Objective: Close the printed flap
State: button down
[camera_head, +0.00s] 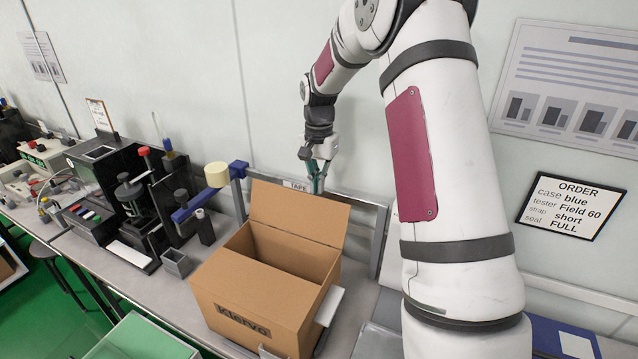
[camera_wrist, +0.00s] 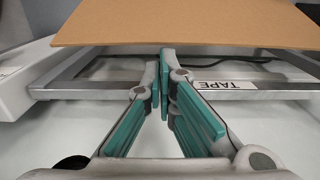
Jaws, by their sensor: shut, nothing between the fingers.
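An open cardboard box (camera_head: 262,290) stands on the bench with dark "Klervo" print (camera_head: 242,319) on its near side. I cannot tell whether this print is on a hanging flap or the box wall. A plain back flap (camera_head: 300,212) stands up, tilted slightly backward. My gripper (camera_head: 317,184) is shut and empty, just behind the upper edge of this flap, near the wall. In the wrist view, the gripper (camera_wrist: 165,62) has its teal fingertips together, and a brown cardboard panel (camera_wrist: 190,25) spans the top. Contact cannot be told.
A metal rail with a "TAPE" label (camera_wrist: 228,85) runs behind the box. A blue-armed device with a cream roll (camera_head: 217,174) stands left of the box. A pale piece (camera_head: 329,305) sits at the box's right side. An order sign (camera_head: 571,206) hangs on the wall.

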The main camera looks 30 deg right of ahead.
jog(key=shift+s+a+r, duration=0.15)
jog(key=shift+a+r, duration=0.05)
